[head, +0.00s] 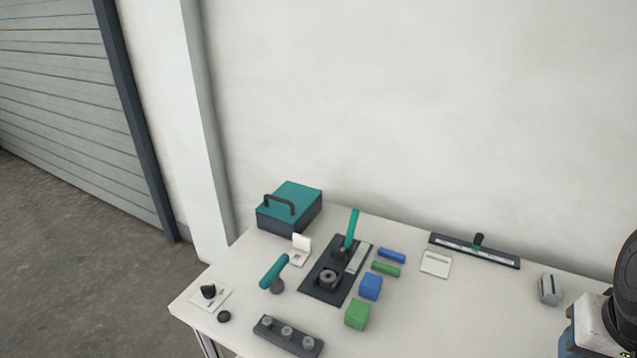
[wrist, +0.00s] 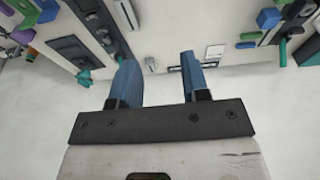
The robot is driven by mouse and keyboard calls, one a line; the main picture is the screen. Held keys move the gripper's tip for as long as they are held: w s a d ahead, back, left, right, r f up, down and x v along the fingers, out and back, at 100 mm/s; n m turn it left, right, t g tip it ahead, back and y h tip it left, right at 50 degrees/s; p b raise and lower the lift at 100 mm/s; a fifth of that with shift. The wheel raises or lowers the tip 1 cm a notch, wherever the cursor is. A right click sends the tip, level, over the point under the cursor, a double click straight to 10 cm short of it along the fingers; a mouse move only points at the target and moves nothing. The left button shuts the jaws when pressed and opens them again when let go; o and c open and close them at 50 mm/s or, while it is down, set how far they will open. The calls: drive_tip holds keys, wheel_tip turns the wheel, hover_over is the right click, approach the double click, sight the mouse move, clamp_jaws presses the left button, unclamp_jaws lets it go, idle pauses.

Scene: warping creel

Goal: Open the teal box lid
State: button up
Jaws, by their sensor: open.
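The teal box lid (head: 299,193) is shut flat on its dark grey box (head: 291,225) at the back left of the table in the head view. A dark arched handle (head: 279,203) stands along its front left side. My gripper (wrist: 158,62) shows in the wrist view with its two blue fingers apart and nothing between them. In the head view only part of my arm shows, at the far right edge, well away from the box. I cannot make out the box for certain in the wrist view.
The white table (head: 425,310) carries a dark panel with a teal lever (head: 351,229), a teal-handled piece (head: 273,272), blue (head: 371,287) and green (head: 357,315) blocks, and a long dark rail (head: 474,250). A wall stands behind. The table's front right is clear.

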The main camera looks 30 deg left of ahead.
drive_tip(key=w+a+r+n, duration=0.25)
drive_tip(key=w+a, duration=0.35)
drive_tip(key=w, duration=0.3)
drive_tip(key=w+a+r+n, duration=0.25)
drive_tip(key=w+a, duration=0.25)
drive_tip(key=w, duration=0.3)
drive_tip(key=w+a+f+n, duration=0.1)
drive_tip(key=w+a+n, duration=0.1)
drive_tip(key=w+a, duration=0.55)
drive_tip(key=w+a+f+n, duration=0.1)
drive_tip(key=w+a+n, duration=0.25)
drive_tip(key=a, duration=0.65)
drive_tip(key=n, duration=0.8)
approach(278, 198)
drive_tip(key=f, duration=0.1)
drive_tip(key=shift+w+a+m, duration=0.1)
drive_tip(key=shift+w+m, duration=0.15)
drive_tip(key=shift+f, duration=0.1)
drive_tip(key=shift+x, duration=3.8)
